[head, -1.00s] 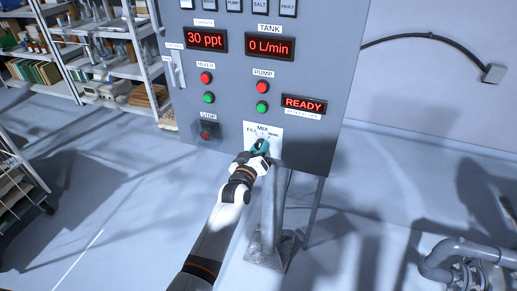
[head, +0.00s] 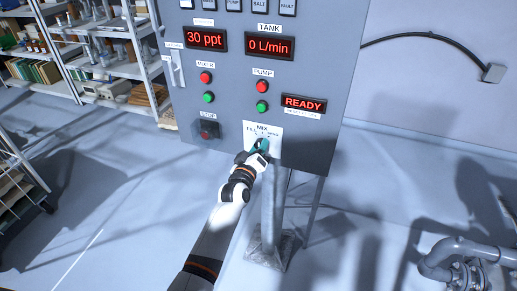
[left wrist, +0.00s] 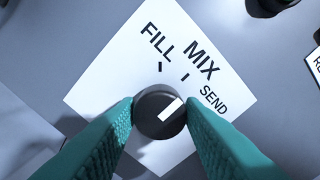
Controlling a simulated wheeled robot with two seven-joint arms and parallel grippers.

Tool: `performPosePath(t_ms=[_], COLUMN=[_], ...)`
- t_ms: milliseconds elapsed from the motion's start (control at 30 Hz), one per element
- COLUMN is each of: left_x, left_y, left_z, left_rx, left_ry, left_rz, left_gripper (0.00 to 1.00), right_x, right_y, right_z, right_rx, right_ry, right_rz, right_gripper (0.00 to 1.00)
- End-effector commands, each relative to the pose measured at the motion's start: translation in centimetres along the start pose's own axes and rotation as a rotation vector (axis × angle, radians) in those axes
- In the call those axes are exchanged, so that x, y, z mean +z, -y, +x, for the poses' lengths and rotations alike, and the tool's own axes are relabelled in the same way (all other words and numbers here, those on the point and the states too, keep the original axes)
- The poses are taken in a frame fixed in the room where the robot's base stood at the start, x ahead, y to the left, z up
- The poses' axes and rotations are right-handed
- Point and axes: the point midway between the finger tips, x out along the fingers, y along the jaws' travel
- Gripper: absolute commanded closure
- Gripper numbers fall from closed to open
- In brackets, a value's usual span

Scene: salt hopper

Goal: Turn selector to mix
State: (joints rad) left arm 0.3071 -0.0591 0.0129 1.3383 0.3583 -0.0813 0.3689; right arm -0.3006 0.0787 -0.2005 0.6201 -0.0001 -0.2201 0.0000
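The selector knob (left wrist: 153,104) is dark and round with a white pointer bar, on a white plate (left wrist: 105,90) marked FILL, MIX and SEND. In the left wrist view the bar points up and right, roughly toward the MIX tick, perhaps slightly to the SEND side. My left gripper (left wrist: 160,108) has its teal fingers on opposite sides of the knob, seemingly touching it. In the head view the left gripper (head: 261,147) is at the plate (head: 275,131) and mostly hides the knob. My right gripper is not in view.
The grey control panel (head: 225,105) carries red and green buttons, a stop button (head: 208,131) left of the plate and a READY display (head: 303,104). A grey post (head: 270,215) stands below. Pipes (head: 450,260) lie at lower right; shelves (head: 100,60) stand at left.

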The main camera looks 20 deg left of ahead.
Motion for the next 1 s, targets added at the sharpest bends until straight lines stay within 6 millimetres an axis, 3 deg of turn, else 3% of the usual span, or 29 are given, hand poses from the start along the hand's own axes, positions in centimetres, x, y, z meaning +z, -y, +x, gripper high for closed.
performPosePath(t_ms=[100, 467, 667, 1000], left_x=[0.0, -0.1, -0.1, -0.1], left_y=[0.0, 0.0, -0.1, -0.1], left_z=[0.0, -0.5, -3.4, -10.0], left_rx=[0.0, 0.0, 0.002, 0.001], left_ry=[0.0, 0.0, 0.0, 0.0], left_rz=[0.001, 0.001, 0.0, 0.001], left_gripper=[0.47, 0.47, 0.47, 0.47], right_x=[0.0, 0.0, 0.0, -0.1], right_y=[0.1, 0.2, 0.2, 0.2], right_z=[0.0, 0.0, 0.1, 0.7], right_rx=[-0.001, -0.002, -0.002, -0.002], right_ry=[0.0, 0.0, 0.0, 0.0], right_rz=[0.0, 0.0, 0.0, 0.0], right_gripper=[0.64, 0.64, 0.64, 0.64])
